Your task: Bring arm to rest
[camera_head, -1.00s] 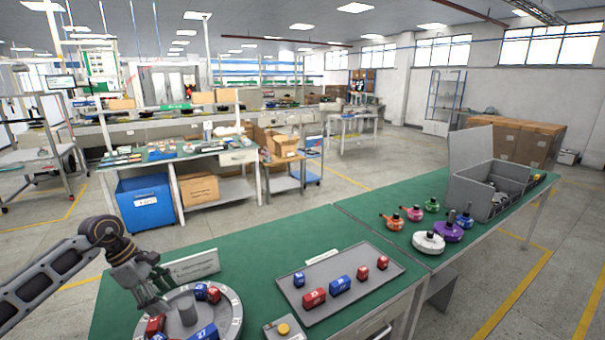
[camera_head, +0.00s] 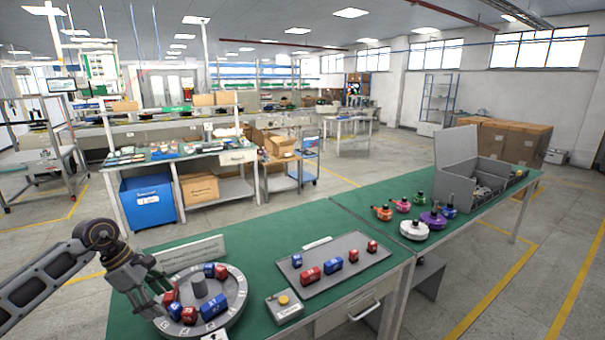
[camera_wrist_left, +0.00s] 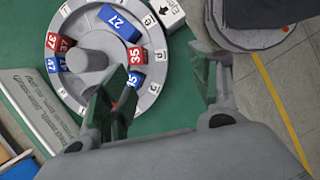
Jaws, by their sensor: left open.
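My left gripper (camera_head: 146,299) is at the left edge of the round grey dial (camera_head: 236,312). In the left wrist view the gripper (camera_wrist_left: 162,92) has its fingers spread apart with nothing between them. The dial holds several red and blue numbered blocks around a grey centre post (camera_head: 200,287). A blue block marked 27 (camera_wrist_left: 119,23) and a red block (camera_wrist_left: 137,56) show in the left wrist view. One finger partly hides a blue block beside it. My right gripper is in neither view.
A grey tray (camera_head: 318,287) with red and blue blocks lies on the green table (camera_head: 262,245). A small box with a yellow button (camera_head: 284,300) stands between dial and tray. Colored motors (camera_head: 433,218) and a grey open bin (camera_head: 455,190) stand farther right.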

